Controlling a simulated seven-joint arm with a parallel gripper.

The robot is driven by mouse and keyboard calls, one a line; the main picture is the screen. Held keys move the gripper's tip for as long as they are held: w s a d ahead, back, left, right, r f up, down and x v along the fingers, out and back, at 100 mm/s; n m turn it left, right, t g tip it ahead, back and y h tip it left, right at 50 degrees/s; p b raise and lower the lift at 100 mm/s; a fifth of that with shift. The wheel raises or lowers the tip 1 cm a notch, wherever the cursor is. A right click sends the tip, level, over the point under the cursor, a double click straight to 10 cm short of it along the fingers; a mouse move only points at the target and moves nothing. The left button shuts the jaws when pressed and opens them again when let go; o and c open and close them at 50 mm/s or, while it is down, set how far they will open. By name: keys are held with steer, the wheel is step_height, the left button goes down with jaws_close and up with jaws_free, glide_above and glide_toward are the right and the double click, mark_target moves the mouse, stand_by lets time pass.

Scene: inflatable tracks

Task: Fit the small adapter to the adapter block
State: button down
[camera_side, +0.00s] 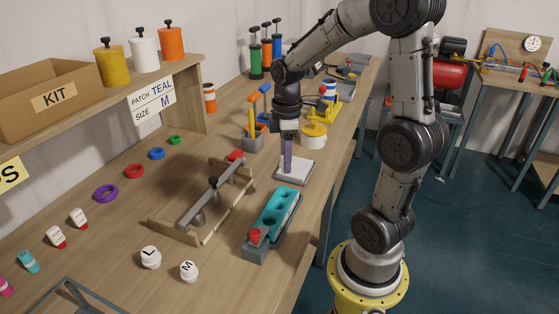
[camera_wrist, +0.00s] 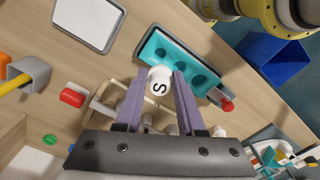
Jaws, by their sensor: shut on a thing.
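The small adapter (camera_wrist: 159,82), a white round cap marked S, sits between the purple fingertips of my gripper (camera_wrist: 153,84) in the wrist view. The gripper is shut on it. In the side view my gripper (camera_side: 287,168) points down in front of the white-topped tray, behind the adapter block; the adapter is hard to make out there. The adapter block (camera_side: 276,206) is teal with round holes, on a grey base with a red knob at its front end. It also shows in the wrist view (camera_wrist: 160,40), beyond the fingertips, partly covered by the adapter and a finger.
White caps marked L (camera_side: 151,257) and M (camera_side: 189,271) stand on the bench near the front. A wooden frame with a grey bar (camera_side: 202,205) lies left of the block. A white-topped tray (camera_side: 295,170) is behind the block. Coloured rings (camera_side: 106,193) lie at left.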

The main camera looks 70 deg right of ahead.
steer(key=shift+f, duration=0.1)
steer(key=shift+f, duration=2.8)
steer(key=shift+f, duration=1.55)
steer(key=shift+c, duration=2.2)
jaws_free()
steer(key=shift+r, duration=0.1)
step_height(320, 180, up, 14)
steer(key=shift+f, duration=0.15)
